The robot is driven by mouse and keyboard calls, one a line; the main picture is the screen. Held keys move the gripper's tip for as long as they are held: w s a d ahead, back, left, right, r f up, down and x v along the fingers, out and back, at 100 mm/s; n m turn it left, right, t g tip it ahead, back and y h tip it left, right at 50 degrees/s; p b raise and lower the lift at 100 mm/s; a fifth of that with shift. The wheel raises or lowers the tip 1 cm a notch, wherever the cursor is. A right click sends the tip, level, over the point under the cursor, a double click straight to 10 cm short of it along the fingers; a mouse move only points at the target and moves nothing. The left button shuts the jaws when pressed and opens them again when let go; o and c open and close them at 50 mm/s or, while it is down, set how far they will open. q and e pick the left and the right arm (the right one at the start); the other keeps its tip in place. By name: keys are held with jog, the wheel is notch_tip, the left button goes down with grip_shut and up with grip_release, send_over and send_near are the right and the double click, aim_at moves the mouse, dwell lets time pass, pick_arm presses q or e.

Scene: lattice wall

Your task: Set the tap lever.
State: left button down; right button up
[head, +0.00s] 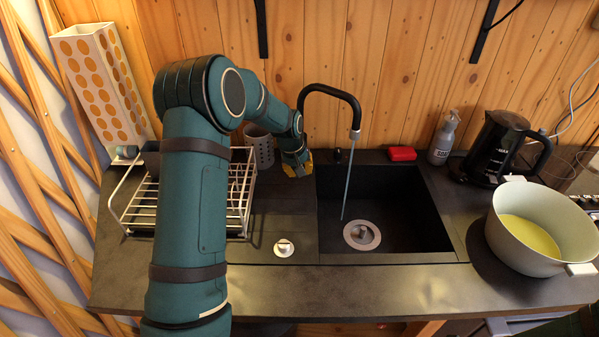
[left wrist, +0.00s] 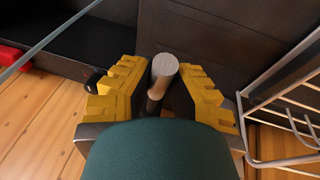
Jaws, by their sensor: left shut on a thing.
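The black tap (head: 335,92) arches over the sink, and a thin stream of water (head: 347,183) runs from its spout down into the basin. My left gripper (head: 297,165) is at the tap's base, left of the sink's back corner. In the left wrist view, the tap lever (left wrist: 164,70), a short rod with a pale round end, stands between the yellow fingers of my left gripper (left wrist: 162,95), which are shut on it. The tap's base is hidden behind my gripper and arm. My right gripper is out of view.
The black sink (head: 405,215) has a drain in its floor. A wire dish rack (head: 147,200) stands left, partly behind my left arm.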

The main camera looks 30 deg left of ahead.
pick_arm(q)
jog(key=shift+s+d+f+t+y+b, duration=0.1)
jog(key=shift+f+t+y+b, duration=0.4)
jog(key=shift+f+t+b, duration=0.8)
jog(key=shift+r+g+b, duration=0.25)
jog(key=shift+g+b, duration=0.05)
jog(key=shift+g, duration=0.1)
jog(key=c, duration=0.9)
grip_release()
jog(key=v, duration=1.2)
